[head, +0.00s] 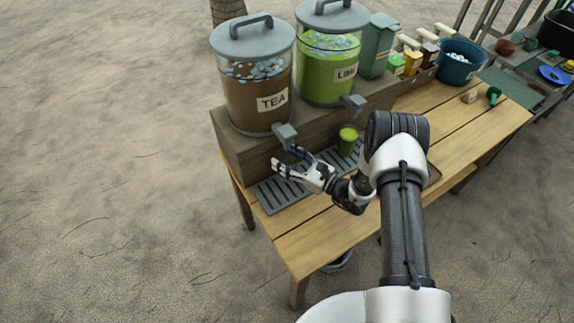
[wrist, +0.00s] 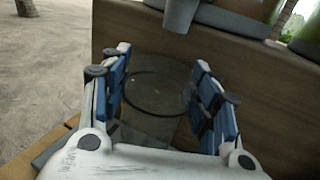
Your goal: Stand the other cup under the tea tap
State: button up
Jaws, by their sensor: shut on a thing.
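A clear empty cup (wrist: 158,98) shows between the fingers in the wrist view, its round rim facing up. My gripper (head: 285,164) is shut on it, just below and in front of the tea tap (head: 284,134). The tap's spout also shows at the top of the wrist view (wrist: 181,14), beyond the cup. In the head view the cup is too faint to make out. I cannot tell whether its base touches the slatted drip tray (head: 277,200). A cup of green drink (head: 347,141) stands on the tray under the lime tap (head: 354,103). The tea dispenser (head: 254,97) holds brown tea.
The lime dispenser (head: 328,80) stands right of the tea one, both on a wooden riser (head: 238,150). Cartons, a green bin (head: 378,47) and a blue tub (head: 455,66) stand farther along. The table front (head: 310,238) is clear at the left.

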aim_at(295, 169)
jog(key=shift+f+b, duration=0.4)
jog(key=shift+f, duration=1.1)
jog(key=shift+f, duration=0.1)
jog(key=shift+f, duration=0.15)
jog(key=o, duration=1.1)
